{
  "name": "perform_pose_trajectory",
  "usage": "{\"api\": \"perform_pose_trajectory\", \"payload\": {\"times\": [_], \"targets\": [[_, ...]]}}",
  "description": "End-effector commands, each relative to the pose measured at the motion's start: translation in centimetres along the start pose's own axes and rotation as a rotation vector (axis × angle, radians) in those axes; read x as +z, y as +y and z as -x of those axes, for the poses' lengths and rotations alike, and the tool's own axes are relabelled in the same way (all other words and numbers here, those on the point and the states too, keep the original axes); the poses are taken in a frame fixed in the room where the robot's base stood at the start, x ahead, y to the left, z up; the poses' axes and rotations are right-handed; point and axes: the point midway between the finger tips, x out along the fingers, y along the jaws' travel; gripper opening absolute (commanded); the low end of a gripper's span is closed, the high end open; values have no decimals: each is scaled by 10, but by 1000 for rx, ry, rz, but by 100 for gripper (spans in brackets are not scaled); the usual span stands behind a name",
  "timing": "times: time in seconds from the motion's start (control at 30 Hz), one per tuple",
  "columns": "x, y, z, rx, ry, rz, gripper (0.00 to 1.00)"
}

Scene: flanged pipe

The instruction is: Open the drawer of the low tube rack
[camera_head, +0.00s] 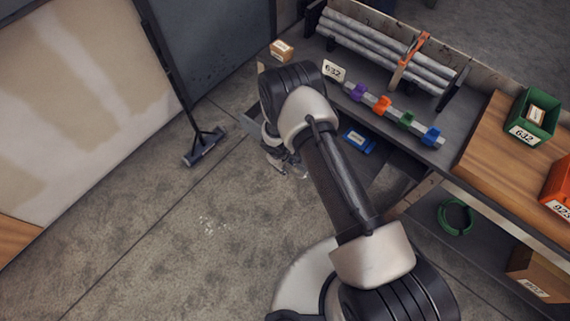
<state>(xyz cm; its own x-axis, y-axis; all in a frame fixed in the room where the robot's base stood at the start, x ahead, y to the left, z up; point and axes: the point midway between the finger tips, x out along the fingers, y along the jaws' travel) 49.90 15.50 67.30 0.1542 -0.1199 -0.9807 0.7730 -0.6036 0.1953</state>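The low tube rack (440,133) is a dark grey bench at the upper right, with several grey tubes (385,50) in a cradle on top. A grey edge (250,122) juts out from its front, left of my arm. It looks like a corner of the drawer, seemingly pulled out at least partly, but my arm covers most of that area. A blue labelled box (358,139) sits low beside my arm, apparently inside the drawer. My gripper (280,165) points down in front of the rack. Its fingers are small and partly hidden, and contact with the drawer cannot be made out.
An orange-handled clamp (409,62) lies across the tubes. Colored clips (384,104) sit on a rail. A wooden-topped bench (497,135) with a green bin (533,117) adjoins at right. A broom (203,146) stands at left. Floor at lower left is clear.

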Motion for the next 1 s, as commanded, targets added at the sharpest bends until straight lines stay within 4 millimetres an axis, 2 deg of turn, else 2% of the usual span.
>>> {"api": "perform_pose_trajectory", "payload": {"times": [0.4,1.0], "targets": [[0,0,0,0,0,0,0],[0,0,0,0,0,0,0]]}}
